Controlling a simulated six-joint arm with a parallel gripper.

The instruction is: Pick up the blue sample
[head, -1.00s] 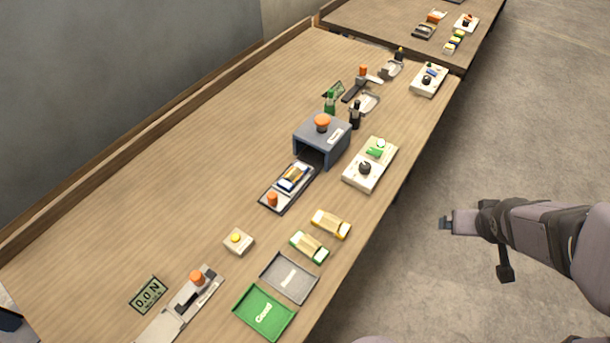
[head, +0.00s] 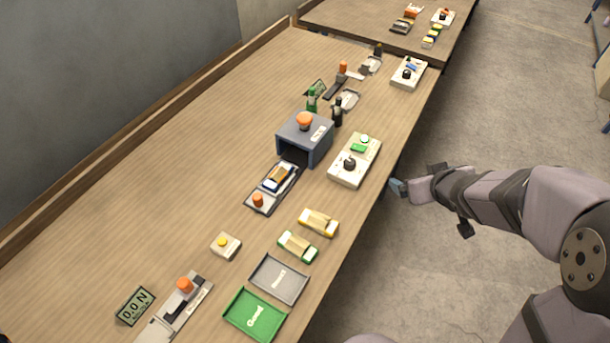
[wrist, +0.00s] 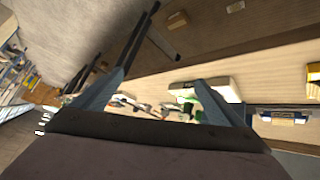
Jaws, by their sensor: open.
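The blue sample (head: 276,178), a small block with a blue edge and a tan top, lies on the dark tray (head: 263,194) in front of the grey laminating box (head: 305,137). It also seems to show at the right edge of the wrist view (wrist: 284,115), small and blurred. My gripper (head: 398,187) is open and empty, just off the table's right edge. It is well to the right of the blue sample, not touching anything. In the wrist view both fingers of my gripper (wrist: 160,90) are spread apart with nothing between them.
A yellow-edged sample (head: 318,222) and a green-edged sample (head: 297,246) lie near the table edge. A white control box (head: 342,170) stands between the grey box and my gripper. Grey (head: 279,280) and green (head: 255,315) trays lie in front. The table's left is clear.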

